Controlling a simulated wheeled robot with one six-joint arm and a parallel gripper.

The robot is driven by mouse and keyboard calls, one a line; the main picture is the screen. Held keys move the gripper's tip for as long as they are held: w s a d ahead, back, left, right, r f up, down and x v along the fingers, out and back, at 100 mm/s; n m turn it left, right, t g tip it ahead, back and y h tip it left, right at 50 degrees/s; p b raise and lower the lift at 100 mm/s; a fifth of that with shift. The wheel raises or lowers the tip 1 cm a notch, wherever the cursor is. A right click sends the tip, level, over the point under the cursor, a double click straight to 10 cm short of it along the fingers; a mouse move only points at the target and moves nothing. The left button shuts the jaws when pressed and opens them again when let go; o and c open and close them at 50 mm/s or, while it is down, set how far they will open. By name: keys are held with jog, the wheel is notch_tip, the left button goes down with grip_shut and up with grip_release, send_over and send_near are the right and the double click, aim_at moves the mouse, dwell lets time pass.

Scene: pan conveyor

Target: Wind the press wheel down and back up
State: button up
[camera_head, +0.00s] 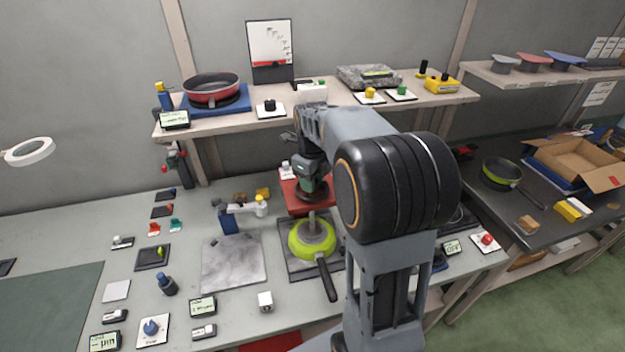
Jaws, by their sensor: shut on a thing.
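My gripper (310,184) points down over the red press frame (292,197) in the middle of the bench. A dark round part at its tip looks like the press wheel (314,194), mostly hidden by my wrist and gripper. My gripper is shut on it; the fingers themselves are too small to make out. Below the frame, a grey press ram (313,226) stands over a lime-green pan (299,240). The pan sits on a dark square plate (289,268), its black handle toward the front. Whether the ram touches the pan is unclear.
My arm's elbow and links hide the bench right of the press. A shelf (335,103) with a red pan (211,90) runs behind.

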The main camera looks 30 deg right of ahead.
dwell(0.5)
jog(key=o, duration=0.9)
jog(key=shift+r, duration=0.1)
notch_tip(320, 180, up, 14)
jog(key=shift+a+f, duration=0.1)
jog(key=shift+f, duration=0.05)
dwell(0.4)
